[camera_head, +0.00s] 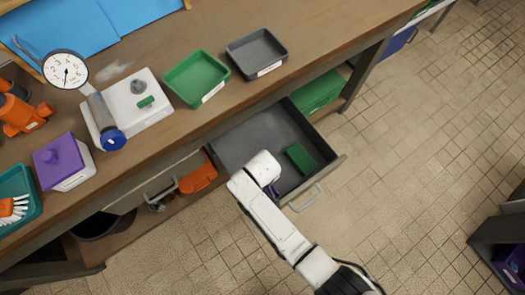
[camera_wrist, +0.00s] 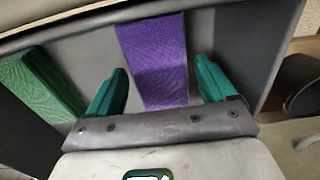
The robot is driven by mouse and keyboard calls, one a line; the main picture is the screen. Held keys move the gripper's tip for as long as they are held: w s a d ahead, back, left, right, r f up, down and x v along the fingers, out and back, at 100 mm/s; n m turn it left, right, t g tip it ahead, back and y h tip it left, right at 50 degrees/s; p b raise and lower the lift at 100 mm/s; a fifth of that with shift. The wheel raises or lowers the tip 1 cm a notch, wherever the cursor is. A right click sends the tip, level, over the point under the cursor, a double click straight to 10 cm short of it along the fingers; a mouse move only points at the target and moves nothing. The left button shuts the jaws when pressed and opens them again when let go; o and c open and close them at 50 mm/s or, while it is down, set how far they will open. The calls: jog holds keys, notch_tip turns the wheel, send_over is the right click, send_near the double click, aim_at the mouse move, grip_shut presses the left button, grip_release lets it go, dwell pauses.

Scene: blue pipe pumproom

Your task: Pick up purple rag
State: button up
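The purple rag (camera_wrist: 153,38) lies in the open grey drawer (camera_head: 236,147), against its grey inside in the wrist view. In the head view only a small purple patch (camera_head: 274,190) shows beside my arm's end; the rest is hidden. My gripper (camera_wrist: 161,68) has its two green fingers apart, one on each side of the rag's near part. It is open and not closed on the rag. My gripper (camera_head: 268,184) is over the drawer's front part in the head view; its fingers are hard to see there.
A green block (camera_head: 300,158) lies in the drawer near its right wall; it is at left in the wrist view (camera_wrist: 40,85). The drawer handle (camera_head: 306,198) sticks out in front. The bench (camera_head: 215,38) holds trays, a gauge and a purple-lidded box (camera_head: 62,163).

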jog(key=c, duration=0.8)
jog(key=shift+r, duration=0.1)
notch_tip(320, 180, up, 18)
jog(key=p, duration=0.1)
dwell(0.4)
